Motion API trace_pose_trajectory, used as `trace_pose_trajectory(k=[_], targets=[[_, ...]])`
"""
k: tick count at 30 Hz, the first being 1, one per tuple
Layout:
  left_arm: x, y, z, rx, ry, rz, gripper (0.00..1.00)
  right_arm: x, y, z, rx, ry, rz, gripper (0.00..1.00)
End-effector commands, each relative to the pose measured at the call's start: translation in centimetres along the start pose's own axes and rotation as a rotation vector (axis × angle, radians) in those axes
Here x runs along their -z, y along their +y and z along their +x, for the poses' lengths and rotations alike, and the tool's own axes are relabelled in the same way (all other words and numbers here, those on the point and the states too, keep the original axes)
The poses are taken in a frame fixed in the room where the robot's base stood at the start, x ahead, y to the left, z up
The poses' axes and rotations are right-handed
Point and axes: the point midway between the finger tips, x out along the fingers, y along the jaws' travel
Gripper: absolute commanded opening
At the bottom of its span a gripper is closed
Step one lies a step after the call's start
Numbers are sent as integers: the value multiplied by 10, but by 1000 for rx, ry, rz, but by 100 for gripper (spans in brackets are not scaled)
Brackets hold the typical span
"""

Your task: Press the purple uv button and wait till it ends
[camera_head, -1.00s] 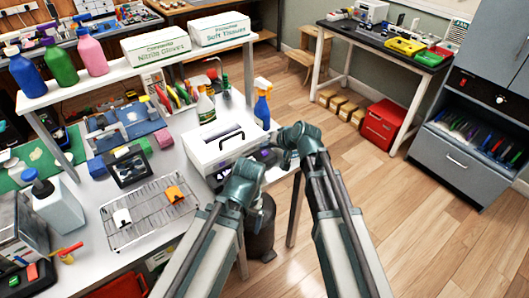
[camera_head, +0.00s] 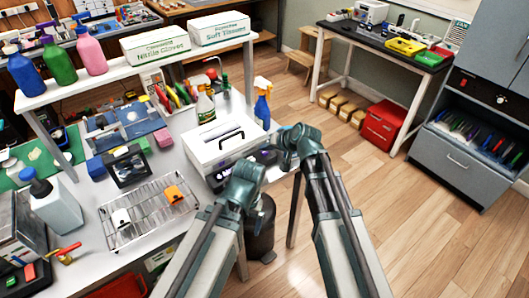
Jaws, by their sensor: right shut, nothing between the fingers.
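The white UV box (camera_head: 222,144) with a black carrying handle on its lid stands on the near workbench, lid down. Its dark front panel (camera_head: 218,181) faces me and is partly covered by my arms. I cannot make out the purple button; it is too small or hidden. My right gripper (camera_head: 284,162) is at the right end of the box's front, shut and empty. Whether it touches the panel cannot be told. My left gripper (camera_head: 238,186) is in front of the box, mostly hidden by its own wrist, so its fingers do not show clearly.
A wire rack (camera_head: 148,212) with a white and an orange item stands left of my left arm. A blue spray bottle (camera_head: 262,108) stands behind the box. A dark bin (camera_head: 262,228) is on the floor below the bench edge. The floor to the right is clear.

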Motion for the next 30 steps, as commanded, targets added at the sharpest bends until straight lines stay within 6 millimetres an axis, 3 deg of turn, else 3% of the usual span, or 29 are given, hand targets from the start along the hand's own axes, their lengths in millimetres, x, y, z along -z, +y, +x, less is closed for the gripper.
trace_pose_trajectory(k=[30], targets=[[0,1,8,0,0,0,89,-4,4,6,0,-1,0,0]])
